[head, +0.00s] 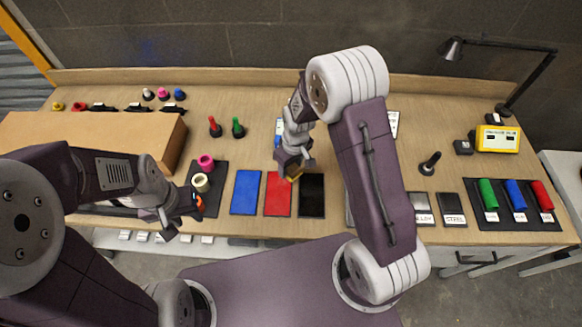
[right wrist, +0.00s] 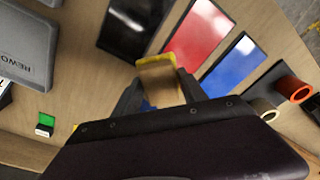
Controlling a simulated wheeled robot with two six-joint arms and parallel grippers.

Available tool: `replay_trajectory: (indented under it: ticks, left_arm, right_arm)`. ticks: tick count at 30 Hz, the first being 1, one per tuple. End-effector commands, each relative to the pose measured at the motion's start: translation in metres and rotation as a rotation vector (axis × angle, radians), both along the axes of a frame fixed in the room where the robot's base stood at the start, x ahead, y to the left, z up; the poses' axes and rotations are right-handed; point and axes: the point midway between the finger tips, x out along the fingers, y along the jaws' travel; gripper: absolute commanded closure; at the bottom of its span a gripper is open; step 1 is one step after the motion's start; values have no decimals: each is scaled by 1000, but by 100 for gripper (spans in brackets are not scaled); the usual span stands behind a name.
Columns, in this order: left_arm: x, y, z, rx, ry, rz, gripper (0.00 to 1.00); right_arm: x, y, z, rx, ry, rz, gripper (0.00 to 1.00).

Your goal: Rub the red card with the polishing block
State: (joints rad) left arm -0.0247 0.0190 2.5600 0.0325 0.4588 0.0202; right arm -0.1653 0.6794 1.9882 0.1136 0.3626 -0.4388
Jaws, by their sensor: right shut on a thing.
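The red card (head: 278,200) lies flat between a blue card (head: 246,192) and a black card (head: 311,201); it also shows in the right wrist view (right wrist: 197,32). My right gripper (head: 293,168) is shut on the polishing block (right wrist: 160,82), a tan block with a yellow edge. The block is at the red card's far edge, on the side towards the black card. I cannot tell whether it touches the card. My left gripper (head: 183,218) is open and empty, beside the orange ring on the dark mat, left of the cards.
Pink, cream and orange rings sit on the dark mat (head: 215,190). A brown box (head: 90,130) stands at the left. Red and green handled tools (head: 238,127) stand behind the cards. Red, green and blue cylinders (head: 515,195) lie on a mat at the right.

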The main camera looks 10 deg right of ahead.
Motion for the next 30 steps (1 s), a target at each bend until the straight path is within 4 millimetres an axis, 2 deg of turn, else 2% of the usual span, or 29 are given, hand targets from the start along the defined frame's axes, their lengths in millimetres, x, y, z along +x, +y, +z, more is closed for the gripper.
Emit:
replay_trajectory:
  ticks: [1,8,26,30]
  left_arm:
    - [0,0,9,0,0,0,64]
    - [0,0,22,0,0,0,64]
    - [0,0,22,0,0,0,64]
    - [0,0,22,0,0,0,64]
  right_arm:
    - [1,0,9,0,-1,0,100]
    - [3,1,25,1,-1,-1,100]
    - [3,1,25,0,0,-7,100]
    - [-7,0,25,-1,1,-64,100]
